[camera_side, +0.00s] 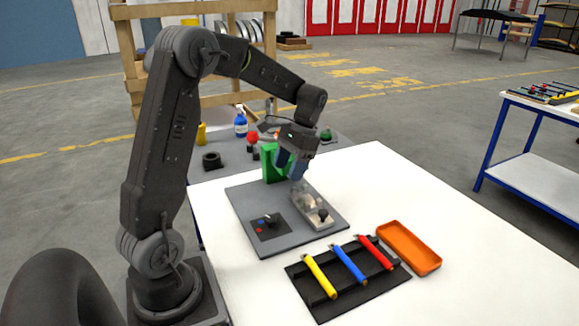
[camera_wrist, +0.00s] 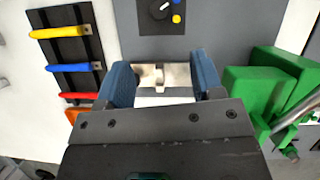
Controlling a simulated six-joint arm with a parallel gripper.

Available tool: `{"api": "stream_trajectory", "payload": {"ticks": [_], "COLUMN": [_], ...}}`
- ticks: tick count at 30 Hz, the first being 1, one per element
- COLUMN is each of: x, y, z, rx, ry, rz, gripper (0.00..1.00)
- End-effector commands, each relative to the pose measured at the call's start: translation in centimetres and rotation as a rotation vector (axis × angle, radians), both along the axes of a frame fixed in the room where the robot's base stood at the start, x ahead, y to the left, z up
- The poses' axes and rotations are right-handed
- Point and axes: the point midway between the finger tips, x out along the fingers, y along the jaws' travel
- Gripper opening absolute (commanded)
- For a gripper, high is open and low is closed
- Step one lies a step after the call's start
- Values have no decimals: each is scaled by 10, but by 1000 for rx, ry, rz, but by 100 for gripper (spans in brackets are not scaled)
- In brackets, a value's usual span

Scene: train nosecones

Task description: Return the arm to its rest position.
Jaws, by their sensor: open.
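My gripper (camera_side: 291,163) is over the grey plate (camera_side: 247,207) on the white table, with blue fingers pointing down. In the wrist view my gripper (camera_wrist: 163,78) has its two blue fingers apart, with nothing held between them. A pale metallic part (camera_side: 306,203) lies on the plate below the fingers, with a dark knob at its near end. It also shows between the fingers in the wrist view (camera_wrist: 172,76), partly hidden by my gripper. I cannot tell how far above it the fingertips are.
A green block (camera_side: 270,163) stands close behind my gripper. A dark control panel (camera_side: 266,226) is on the plate. A black rack (camera_side: 312,301) holds yellow, blue and red tools at the front, beside an orange tray (camera_side: 408,249). The table's right side is clear.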

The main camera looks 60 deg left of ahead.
Motion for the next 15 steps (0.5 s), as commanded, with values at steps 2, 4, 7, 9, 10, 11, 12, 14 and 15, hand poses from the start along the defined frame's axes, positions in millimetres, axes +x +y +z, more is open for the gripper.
{"api": "stream_trajectory", "payload": {"ticks": [2, 4, 7, 9, 10, 11, 12, 14, 15], "x": [0, -1, -6, -12, -16, -20, -26, -36, -43], "y": [-2, -8, -27, -47, -56, -66, -78, -96, -107], "z": [1, 7, 22, 35, 41, 47, 54, 63, 67], "rx": [2, 12, 38, 62, 72, 81, 91, 103, 110], "ry": [-5, -26, -91, -158, -192, -225, -273, -342, -389], "rz": [-2, -8, -25, -41, -47, -54, -62, -75, -81], "gripper": [61, 61, 61, 61, 61, 61, 61, 61, 61]}}
